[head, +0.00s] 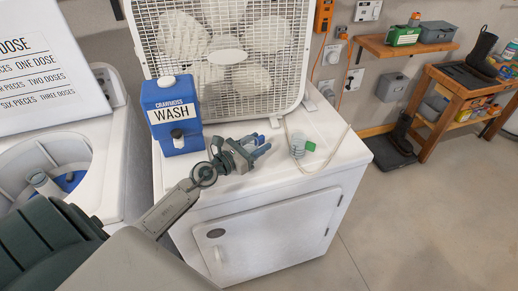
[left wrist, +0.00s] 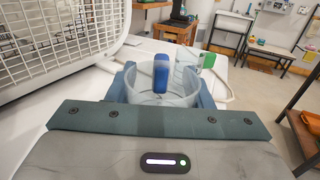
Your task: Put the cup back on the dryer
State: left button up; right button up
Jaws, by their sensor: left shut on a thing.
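My left gripper (head: 257,146) is over the top of the white dryer (head: 265,225), in front of the fan. It is shut on a clear cup (left wrist: 150,97) with a blue tab, which stands between the two fingers in the left wrist view. In the head view this cup is mostly hidden by the fingers. I cannot tell whether it touches the dryer top. A second clear cup (head: 298,146) with a green tab stands on the dryer just right of the gripper; it also shows behind the held cup in the left wrist view (left wrist: 190,56). My right gripper is not in view.
A white box fan (head: 225,57) and a blue WASH jug (head: 174,115) stand on the dryer. A pale cord (head: 335,150) lies across its right side. An open washer (head: 45,155) is at left. The dryer's front right top is clear.

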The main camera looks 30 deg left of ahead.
pick_arm(q)
jog(key=shift+w, duration=0.3)
jog(key=f+b, duration=0.1)
jog(key=f, duration=0.1)
jog(key=shift+w+d+f+b, duration=0.1)
jog(key=shift+w+f+b, duration=0.1)
jog(key=shift+f+b, duration=0.2)
jog(key=shift+f, duration=0.5)
jog(key=shift+f+b, duration=0.1)
jog(key=shift+b, duration=0.25)
jog(key=o, duration=1.2)
jog(key=shift+o, duration=0.2)
